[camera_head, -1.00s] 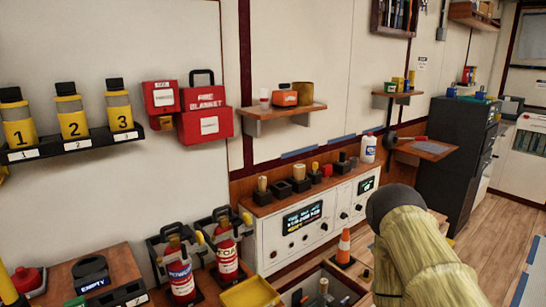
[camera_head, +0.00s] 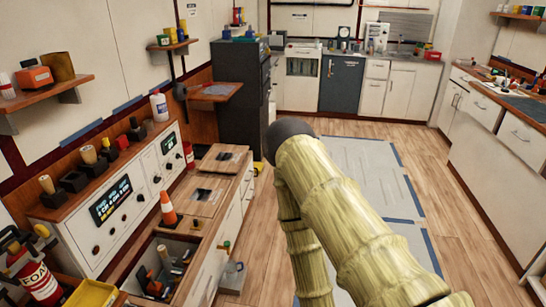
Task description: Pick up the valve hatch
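I cannot pick out the valve hatch with certainty. A low wooden-topped bench (camera_head: 212,205) at the lower middle left has panels in its top, with a dark square recess or plate on one and a dark slot on another. At its near end is an open compartment (camera_head: 145,256) with several tools inside. No label for a valve is readable. My arm, pale yellow and ribbed with a dark rounded joint, reaches up from the lower right across the floor. My gripper's fingers do not show.
An orange cone (camera_head: 168,208) stands on the bench. A white control panel (camera_head: 112,205) with knobs runs along the left wall. A yellow tray (camera_head: 92,293) and a red foam extinguisher (camera_head: 40,282) are at the lower left. A dark cabinet (camera_head: 241,95) stands beyond the bench.

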